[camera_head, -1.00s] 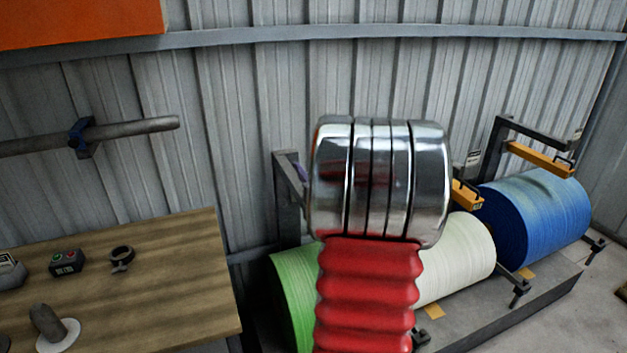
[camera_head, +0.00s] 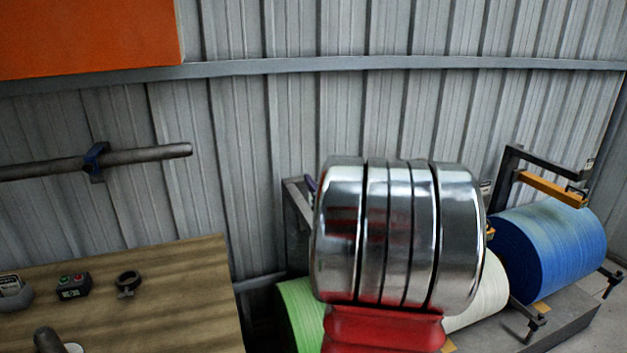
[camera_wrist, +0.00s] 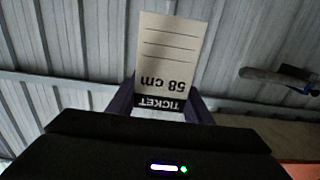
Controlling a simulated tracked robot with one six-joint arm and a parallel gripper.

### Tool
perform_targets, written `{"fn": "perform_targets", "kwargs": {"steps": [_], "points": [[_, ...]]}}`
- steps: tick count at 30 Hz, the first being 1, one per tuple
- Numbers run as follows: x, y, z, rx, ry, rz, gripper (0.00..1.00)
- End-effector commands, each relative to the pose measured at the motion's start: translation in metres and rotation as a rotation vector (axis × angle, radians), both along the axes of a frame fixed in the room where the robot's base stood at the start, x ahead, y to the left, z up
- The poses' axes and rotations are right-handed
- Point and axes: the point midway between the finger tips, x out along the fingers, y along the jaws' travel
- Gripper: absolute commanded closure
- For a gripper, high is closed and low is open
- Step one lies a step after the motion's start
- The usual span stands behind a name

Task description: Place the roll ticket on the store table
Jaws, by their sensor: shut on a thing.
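The roll ticket (camera_wrist: 170,50) is a cream card with ruled lines. Its "58 cm" and dark "TICKET" band read upside down in the wrist view. My gripper (camera_wrist: 161,103) has purple fingers shut on the ticket's banded end, and the card sticks out beyond them. In the head view my arm hides the ticket and nearly all of the gripper; only a small purple part shows beside the arm. A wooden-topped table (camera_head: 170,290) stands at the lower left, apart from the arm; I cannot tell whether it is the store table.
On the table are a red-and-green button box (camera_head: 73,286), a dark ring clamp (camera_head: 127,284) and a grey device (camera_head: 13,292). A grey bar (camera_head: 150,154) sticks out above it. Green (camera_head: 300,312), white (camera_head: 490,292) and blue (camera_head: 552,250) rolls lie on a rack at right.

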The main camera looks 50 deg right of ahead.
Motion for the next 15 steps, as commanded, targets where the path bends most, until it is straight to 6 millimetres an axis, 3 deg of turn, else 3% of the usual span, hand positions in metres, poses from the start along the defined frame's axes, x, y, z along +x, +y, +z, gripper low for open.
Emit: {"fn": "perform_targets", "kwargs": {"steps": [10,15], "points": [[0.000,0.000,0.001,0.000,0.000,0.001,0.75],[-0.001,0.001,0.011,-0.002,0.000,-0.001,0.75]]}}
